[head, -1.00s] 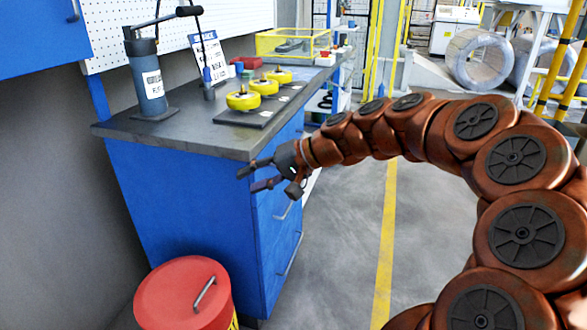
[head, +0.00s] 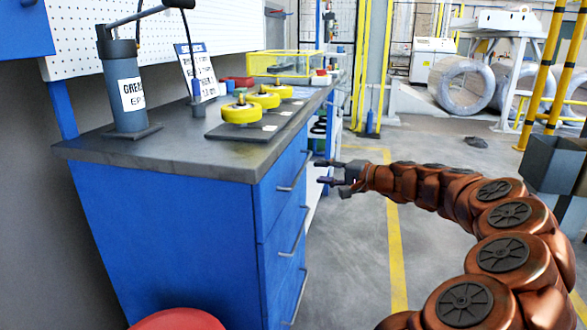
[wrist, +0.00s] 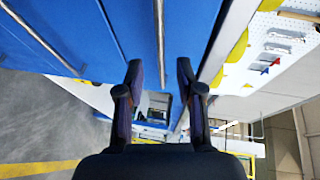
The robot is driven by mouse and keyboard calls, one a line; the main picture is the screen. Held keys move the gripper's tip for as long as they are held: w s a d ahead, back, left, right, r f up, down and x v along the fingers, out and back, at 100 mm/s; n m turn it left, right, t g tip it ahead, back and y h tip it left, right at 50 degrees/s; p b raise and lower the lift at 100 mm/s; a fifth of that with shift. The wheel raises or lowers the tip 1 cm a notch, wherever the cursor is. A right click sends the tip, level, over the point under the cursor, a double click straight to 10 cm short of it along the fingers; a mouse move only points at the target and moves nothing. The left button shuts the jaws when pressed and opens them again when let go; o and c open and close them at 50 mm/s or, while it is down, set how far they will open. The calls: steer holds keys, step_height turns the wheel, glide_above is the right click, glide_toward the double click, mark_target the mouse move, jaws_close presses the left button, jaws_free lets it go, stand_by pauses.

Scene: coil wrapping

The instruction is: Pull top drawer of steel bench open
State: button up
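The steel bench (head: 165,225) has a blue body and a dark grey top, with several drawers on its right side. The top drawer (head: 270,195) looks shut and flush, and its bar handle (head: 293,172) sticks out. My gripper (head: 319,172) is open and empty, just right of that handle at about its height, fingers pointing at the bench. In the wrist view, the top drawer's handle (wrist: 160,40) lies ahead, lined up with the gap between the open fingertips (wrist: 160,70). The handle appears apart from the fingers.
Lower drawer handles (head: 293,238) stick out below. The bench top holds a grease cylinder (head: 128,90), yellow spools (head: 241,113) and a yellow-framed bin (head: 283,63). A red drum lid (head: 178,320) stands at the bench's front.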

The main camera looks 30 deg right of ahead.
mark_target(302, 168)
steer(key=b+x, duration=0.1)
steer(key=x, duration=0.6)
steer(key=shift+w+a+b, duration=0.25)
steer(key=shift+b, duration=0.05)
jaws_close()
stand_by(0.4)
